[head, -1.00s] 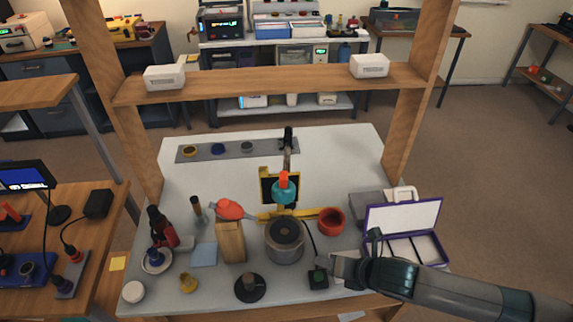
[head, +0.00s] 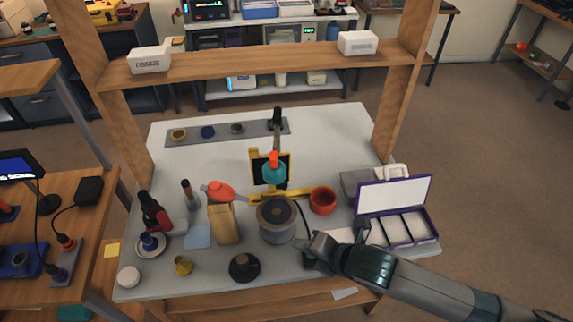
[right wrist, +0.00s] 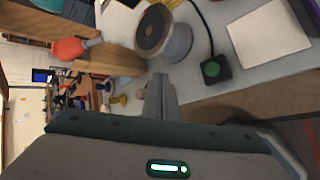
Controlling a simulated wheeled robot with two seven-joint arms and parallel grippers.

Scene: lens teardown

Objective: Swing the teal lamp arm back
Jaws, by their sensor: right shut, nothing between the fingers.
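The teal lamp head (head: 274,174) with its orange-red top (head: 273,159) hangs over the middle of the white table. Its arm (head: 277,142) runs from a dark mount (head: 277,117) at the table's back edge toward me. The lamp head is in front of a yellow-framed dark panel (head: 257,166). My right gripper (head: 316,245) is shut and empty near the front of the table, to the right of and nearer than the lamp. Its closed fingers also show in the right wrist view (right wrist: 160,95). The lamp cannot be made out there. My left gripper is not in view.
A grey round spool-like pot (head: 276,232) stands between my gripper and the lamp. A red bowl (head: 323,201), a purple-edged case (head: 436,236), a wooden block (head: 223,225) and an orange bulb (head: 220,191) are around it.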

